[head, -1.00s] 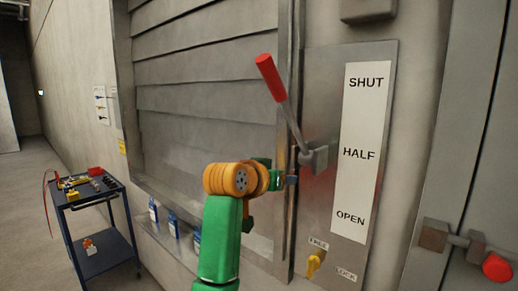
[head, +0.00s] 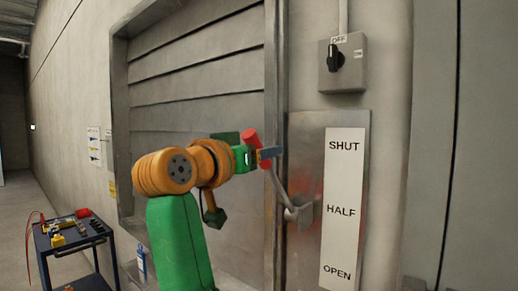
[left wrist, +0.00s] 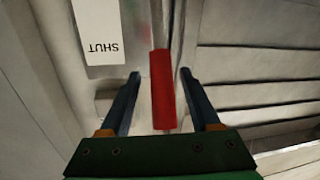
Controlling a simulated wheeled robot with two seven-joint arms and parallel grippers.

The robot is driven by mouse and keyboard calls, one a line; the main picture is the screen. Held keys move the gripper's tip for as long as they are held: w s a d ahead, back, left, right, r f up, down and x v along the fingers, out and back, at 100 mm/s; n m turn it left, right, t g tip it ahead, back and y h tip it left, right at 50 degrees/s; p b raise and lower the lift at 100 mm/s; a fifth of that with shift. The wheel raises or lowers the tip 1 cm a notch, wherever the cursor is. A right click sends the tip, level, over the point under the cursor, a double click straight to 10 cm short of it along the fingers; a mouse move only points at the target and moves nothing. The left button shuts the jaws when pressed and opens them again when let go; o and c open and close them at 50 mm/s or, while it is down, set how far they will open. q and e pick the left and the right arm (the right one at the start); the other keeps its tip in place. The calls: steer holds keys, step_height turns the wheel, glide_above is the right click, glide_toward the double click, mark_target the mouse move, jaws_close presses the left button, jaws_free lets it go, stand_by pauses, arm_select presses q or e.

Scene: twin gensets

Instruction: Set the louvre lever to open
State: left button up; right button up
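The louvre lever has a red grip (head: 250,136) and a grey rod (head: 279,186) that runs down to a pivot block (head: 303,212) on the metal plate. It points up and left, near the SHUT end of the white label strip (head: 343,200) marked SHUT, HALF and OPEN. My left gripper (head: 270,153) is at the red grip. In the left wrist view the red grip (left wrist: 162,90) lies between the two fingers of my left gripper (left wrist: 160,88), with a gap on each side. The fingers are open. My right gripper is not in view.
A grey switch box (head: 342,66) marked OFF is on the wall above the plate. The slatted louvre (head: 190,75) is behind my left arm. A blue trolley (head: 75,246) with small items stands at lower left. The wall right of the label is clear.

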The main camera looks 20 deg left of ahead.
arm_select(q)
steer(key=shift+a, duration=0.1)
jaws_close()
steer(key=shift+f, duration=0.15)
stand_by(1.0)
